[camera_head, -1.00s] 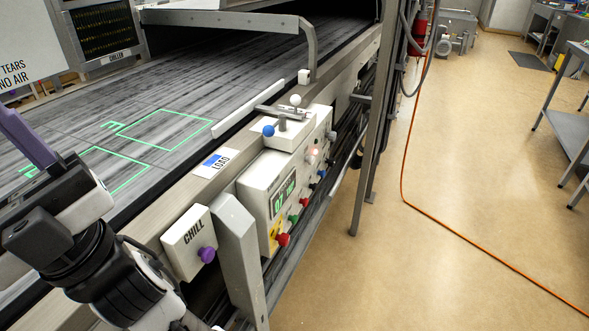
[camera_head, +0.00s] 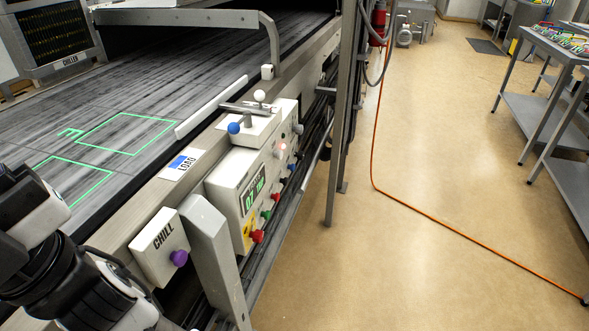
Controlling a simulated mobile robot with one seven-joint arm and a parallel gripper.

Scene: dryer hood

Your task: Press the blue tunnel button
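A pale control box (camera_head: 228,185) with a green-lit display stands on the side of the conveyor. The small buttons are too tiny to read any labels. A blue ball knob (camera_head: 233,128) and a white ball knob sit on a lever unit above the box. My arm shows at the lower left, left of the box and apart from it. My gripper is outside the picture.
A CHILL box (camera_head: 159,248) with a purple knob and a grey upright plate (camera_head: 214,258) stand between my arm and the control box. A metal post (camera_head: 340,120) rises behind the panel. An orange cable (camera_head: 440,222) crosses the open floor. Grey carts (camera_head: 545,110) stand at the right.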

